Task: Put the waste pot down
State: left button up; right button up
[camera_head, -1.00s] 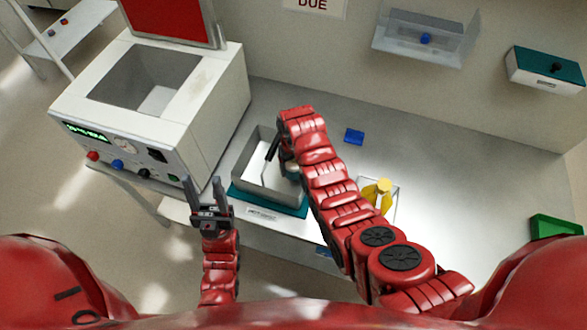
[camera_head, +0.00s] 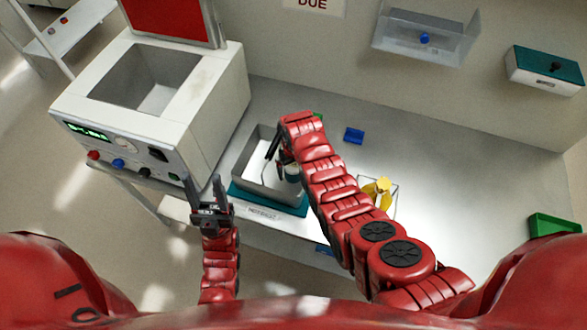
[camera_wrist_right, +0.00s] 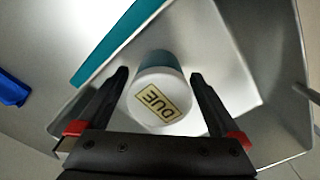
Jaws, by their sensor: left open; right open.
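The waste pot (camera_wrist_right: 160,95) is white with a teal end and a DUE label, seen in the right wrist view. It is inside the pale metal tray (camera_wrist_right: 265,50), which also shows in the head view (camera_head: 248,160). My right gripper (camera_wrist_right: 160,76) is open, with one finger on each side of the pot and gaps visible beside it. In the head view the pot (camera_head: 292,173) is partly hidden by my right arm. My left gripper (camera_head: 203,195) is open and empty, in front of the bench near the tray's left.
A white instrument (camera_head: 200,110) stands left of the tray. A blue block (camera_head: 354,135) and a clear holder with a yellow item (camera_head: 377,192) are on the bench. A green bin (camera_head: 553,228) is at far right. The bench's right half is mostly clear.

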jog(key=shift+r, duration=0.2)
notch_tip(320, 180, up, 5)
jog(key=shift+r+b, duration=0.1)
jog(key=shift+b, duration=1)
notch_tip(320, 180, up, 4)
jog(key=shift+w, duration=0.1)
jog(key=shift+r+p, duration=0.9)
jog(key=shift+p, duration=0.35)
jog(key=shift+r+p, duration=0.45)
jog(key=shift+r, duration=0.05)
jog(key=shift+f, duration=0.1)
jog(key=shift+s, duration=0.2)
